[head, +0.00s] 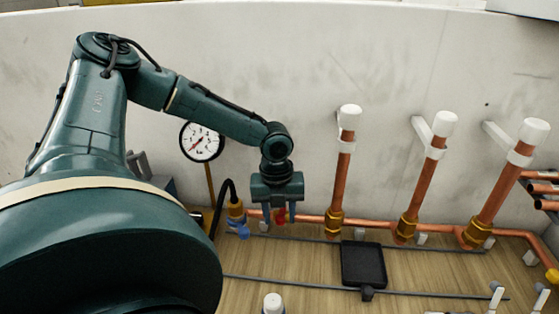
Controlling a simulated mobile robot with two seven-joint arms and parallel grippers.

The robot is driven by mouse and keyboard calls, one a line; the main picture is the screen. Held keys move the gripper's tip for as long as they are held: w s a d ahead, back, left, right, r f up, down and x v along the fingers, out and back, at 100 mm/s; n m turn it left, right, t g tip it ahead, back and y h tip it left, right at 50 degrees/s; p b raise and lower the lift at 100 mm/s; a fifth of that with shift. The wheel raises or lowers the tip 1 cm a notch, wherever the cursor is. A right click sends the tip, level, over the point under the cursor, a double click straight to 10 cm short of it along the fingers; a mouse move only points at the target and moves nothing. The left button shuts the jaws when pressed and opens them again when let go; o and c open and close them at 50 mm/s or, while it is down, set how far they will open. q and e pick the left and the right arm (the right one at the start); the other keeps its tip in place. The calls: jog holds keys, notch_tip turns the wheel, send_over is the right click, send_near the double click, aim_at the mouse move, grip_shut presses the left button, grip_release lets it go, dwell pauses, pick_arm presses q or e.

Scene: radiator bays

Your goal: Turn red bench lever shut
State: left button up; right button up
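The red bench lever (280,216) shows as a small red patch at the copper pipe along the back of the bench. My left gripper (280,214) points down over it. Its two fingers stand apart, one to each side of the red lever in this view. The gripper body hides the lever's upper part, and I cannot tell whether a finger touches it. My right gripper is out of view.
A pressure gauge (202,141) and a blue-handled valve (241,230) stand left of the gripper. Capped copper risers (343,170) rise to the right against the pale wall (400,70). A black tray (363,265) lies on the wooden bench (310,262).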

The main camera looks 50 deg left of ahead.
aim_at(277, 218)
pick_arm(q)
jog(key=r, duration=0.8)
jog(key=r+p, duration=0.1)
jog(key=r, duration=0.4)
jog(key=shift+s+a+r, duration=0.1)
jog(key=shift+s+a, duration=0.1)
jog(key=shift+s, duration=0.05)
